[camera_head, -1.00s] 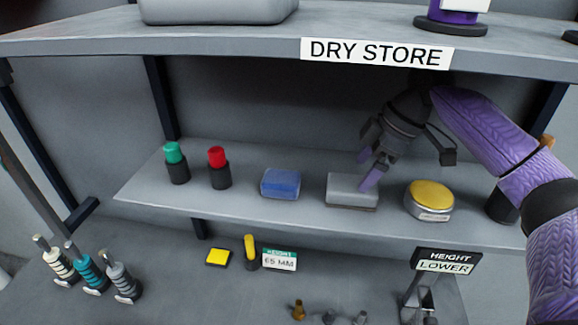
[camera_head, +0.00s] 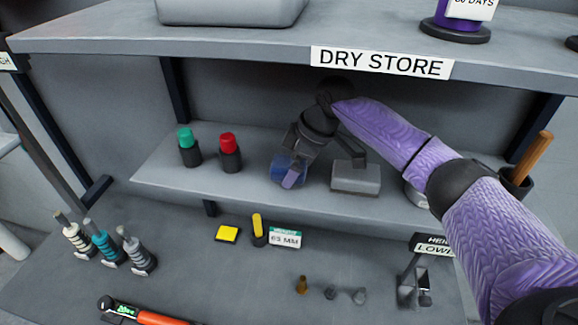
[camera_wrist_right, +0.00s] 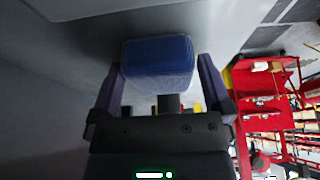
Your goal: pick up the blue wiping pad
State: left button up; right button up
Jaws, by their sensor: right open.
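The blue wiping pad (camera_head: 284,168) lies on the middle shelf, mostly hidden behind my right gripper (camera_head: 288,178) in the head view. In the right wrist view the blue pad (camera_wrist_right: 158,66) sits between the two spread fingers of the right gripper (camera_wrist_right: 160,85). The gripper is open, with one finger on each side of the pad. Whether the fingers touch it I cannot tell. My left gripper is not in view.
A grey block (camera_head: 356,178) sits right of the pad on the shelf (camera_head: 240,190). Red-capped (camera_head: 230,152) and green-capped (camera_head: 189,148) bottles stand to its left. A round tin is partly hidden behind my arm.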

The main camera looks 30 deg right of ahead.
jog(key=c, duration=1)
jog(key=shift+r, duration=0.1)
jog(key=shift+c, duration=0.2)
jog(key=shift+s+a+r+b, duration=0.1)
jog(key=shift+a+r+b, duration=0.1)
jog(key=shift+b, duration=0.15)
notch_tip(320, 180, up, 6)
jog(key=shift+r+b, duration=0.2)
jog(key=shift+b, duration=0.15)
jog(key=s+a+b, duration=0.3)
jog(key=s+a, duration=0.8)
jog(key=s, duration=0.4)
jog(key=shift+s+a, duration=0.35)
jog(key=shift+s, duration=0.05)
